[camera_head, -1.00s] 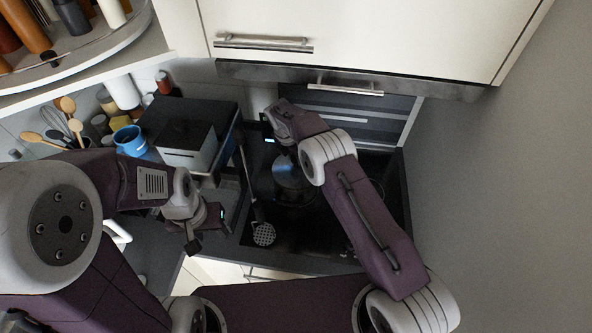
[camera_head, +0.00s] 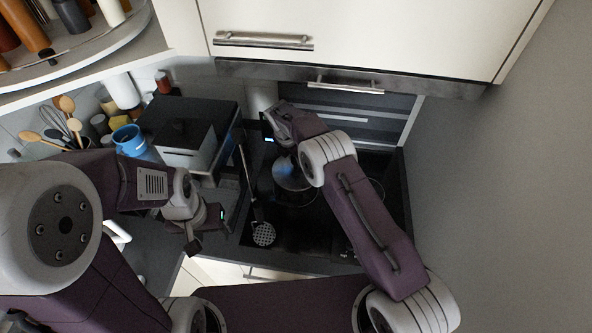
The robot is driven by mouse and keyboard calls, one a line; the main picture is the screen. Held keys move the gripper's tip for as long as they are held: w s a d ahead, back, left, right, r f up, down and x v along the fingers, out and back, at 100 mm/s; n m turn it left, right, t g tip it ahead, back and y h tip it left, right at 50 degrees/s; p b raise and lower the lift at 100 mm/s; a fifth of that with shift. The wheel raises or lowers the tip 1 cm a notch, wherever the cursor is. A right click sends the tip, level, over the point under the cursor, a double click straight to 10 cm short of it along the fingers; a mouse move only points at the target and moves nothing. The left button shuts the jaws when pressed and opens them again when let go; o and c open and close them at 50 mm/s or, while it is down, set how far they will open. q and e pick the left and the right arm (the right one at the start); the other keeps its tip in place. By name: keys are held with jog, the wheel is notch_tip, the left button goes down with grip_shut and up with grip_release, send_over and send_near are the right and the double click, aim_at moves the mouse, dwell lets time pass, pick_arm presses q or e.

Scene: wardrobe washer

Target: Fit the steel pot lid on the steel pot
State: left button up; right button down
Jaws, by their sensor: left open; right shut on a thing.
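A round steel shape (camera_head: 288,178), the steel pot with its lid at or over its top, shows on the dark cooktop below my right wrist. My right gripper (camera_head: 279,142) is above its far side, pointing down, and is shut on the steel pot lid. Its fingers and the lid's knob are mostly hidden by my own wrist and forearm, so I cannot tell whether the lid is seated on the rim.
A slotted utensil (camera_head: 263,233) lies on the left side of the cooktop (camera_head: 330,235). A range hood edge (camera_head: 430,86) and white cabinet (camera_head: 370,35) are above.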

jog(key=shift+f, duration=0.15)
jog(key=c, duration=0.6)
grip_release()
jog(key=shift+c, duration=0.2)
jog(key=shift+r+p, duration=2.2)
jog(key=shift+r, duration=0.85)
jog(key=shift+f, duration=0.1)
